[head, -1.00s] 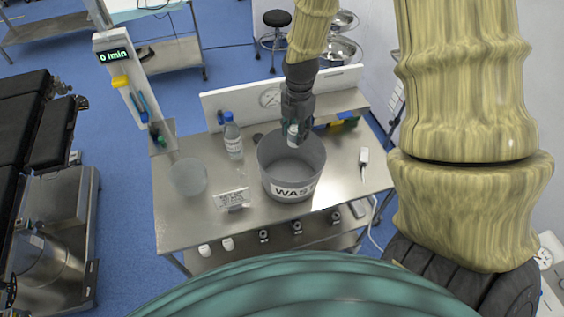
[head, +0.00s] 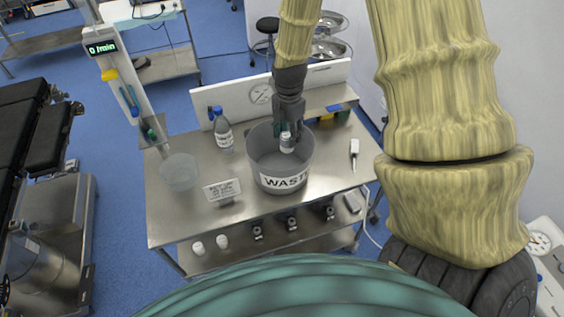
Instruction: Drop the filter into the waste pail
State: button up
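The grey waste pail (head: 285,182), labelled "WASTE", stands on the steel table. My gripper (head: 287,138) points down over the pail's mouth, in front of its inner back wall. A small whitish filter (head: 287,146) shows between the fingertips, and the gripper looks shut on it. The fingers hide part of the filter. Its exact height against the rim is hard to tell.
The steel table (head: 180,226) also bears a blue-capped bottle (head: 223,132), a clear beaker (head: 180,172) and a sign (head: 222,190) left of the pail. A small white device (head: 354,150) lies to its right. A backboard (head: 235,98) stands behind.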

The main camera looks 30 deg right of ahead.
jog(key=shift+o, duration=1)
jog(key=shift+w+f, duration=0.5)
jog(key=shift+w, duration=0.25)
jog(key=shift+s+r, duration=0.3)
jog(key=shift+s, duration=0.05)
jog(key=shift+r, duration=0.3)
notch_tip(320, 180, up, 11)
jog(key=shift+w, duration=0.35)
jog(key=shift+f, duration=0.1)
jog(key=shift+d, duration=0.1)
